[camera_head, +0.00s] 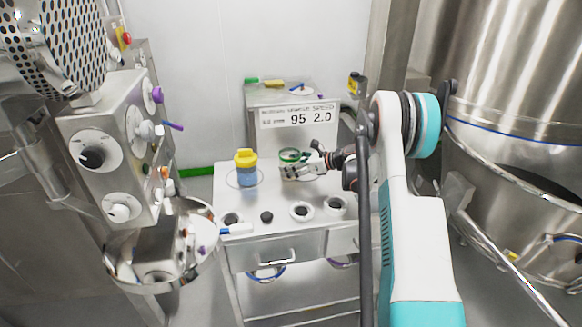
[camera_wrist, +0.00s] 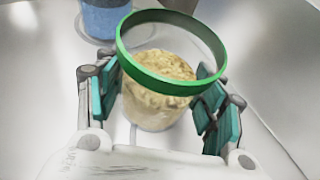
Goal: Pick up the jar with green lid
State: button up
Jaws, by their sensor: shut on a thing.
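The jar with the green lid (camera_head: 290,156) stands on the steel cart top (camera_head: 221,178), right of a blue jar with a yellow lid (camera_head: 246,167). In the wrist view the jar (camera_wrist: 158,85) is clear with yellowish grainy contents. Its green lid shows as a ring around the top. My gripper (camera_wrist: 162,95) is shut on the jar, with teal finger pads at its left and right sides. In the head view my gripper (camera_head: 303,168) reaches it from the right and hides part of its body. I cannot tell whether the jar's base touches the cart.
The blue jar also shows in the wrist view (camera_wrist: 104,18), close behind the held jar. A display box (camera_head: 296,117) stands behind the cart top. Round ports (camera_head: 302,211) line the cart's front. A steel machine (camera_head: 95,150) stands at left and a large steel vessel (camera_head: 520,90) at right.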

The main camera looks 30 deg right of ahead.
notch_tip(320, 180, up, 20)
jog(key=p, duration=0.5)
jog(key=shift+p, duration=0.4)
